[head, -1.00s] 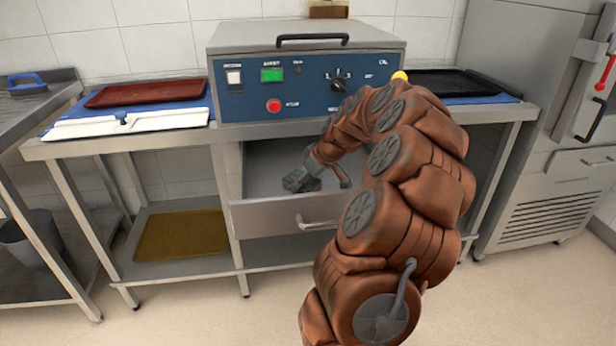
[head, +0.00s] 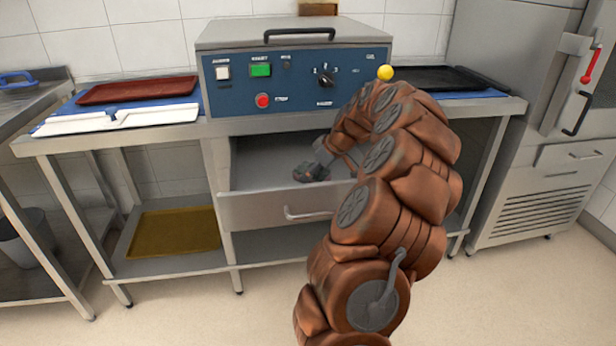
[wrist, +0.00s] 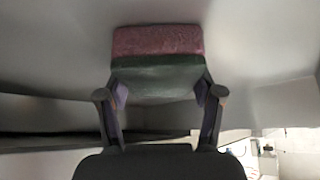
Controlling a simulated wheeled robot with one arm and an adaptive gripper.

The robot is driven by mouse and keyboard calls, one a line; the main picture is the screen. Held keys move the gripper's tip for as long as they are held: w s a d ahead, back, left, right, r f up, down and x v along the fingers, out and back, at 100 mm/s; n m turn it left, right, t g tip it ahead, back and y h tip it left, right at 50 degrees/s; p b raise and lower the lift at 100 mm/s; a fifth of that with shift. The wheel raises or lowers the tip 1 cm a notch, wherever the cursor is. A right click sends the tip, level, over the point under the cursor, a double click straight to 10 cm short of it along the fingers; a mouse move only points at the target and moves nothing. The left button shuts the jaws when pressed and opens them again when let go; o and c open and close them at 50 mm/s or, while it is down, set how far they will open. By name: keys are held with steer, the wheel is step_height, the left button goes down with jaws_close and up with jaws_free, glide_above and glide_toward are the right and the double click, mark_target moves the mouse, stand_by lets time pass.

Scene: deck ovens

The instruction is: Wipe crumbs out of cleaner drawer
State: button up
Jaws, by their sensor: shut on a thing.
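The cleaner drawer (head: 265,210) is pulled out below the blue-panelled machine (head: 295,82). My gripper (head: 318,166) is inside the drawer, low over its grey floor. In the wrist view my gripper (wrist: 160,100) is shut on a sponge (wrist: 157,42) with a pink layer and a dark green layer. In the head view the sponge (head: 308,173) is small and dark, near the middle of the drawer; I cannot tell whether it touches the floor. No crumbs can be made out. My arm hides the drawer's right part.
A red tray (head: 137,90) and a white board (head: 118,118) lie left of the machine, a black tray (head: 440,79) to its right. A yellow tray (head: 172,232) sits on the lower shelf. The drawer's front and handle (head: 306,214) stick out toward me.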

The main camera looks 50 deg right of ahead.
steer(key=shift+s+d+r, duration=0.15)
steer(key=shift+s+d, duration=0.05)
steer(key=shift+s, duration=0.05)
steer(key=shift+r+p, duration=0.75)
steer(key=shift+r, duration=3.15)
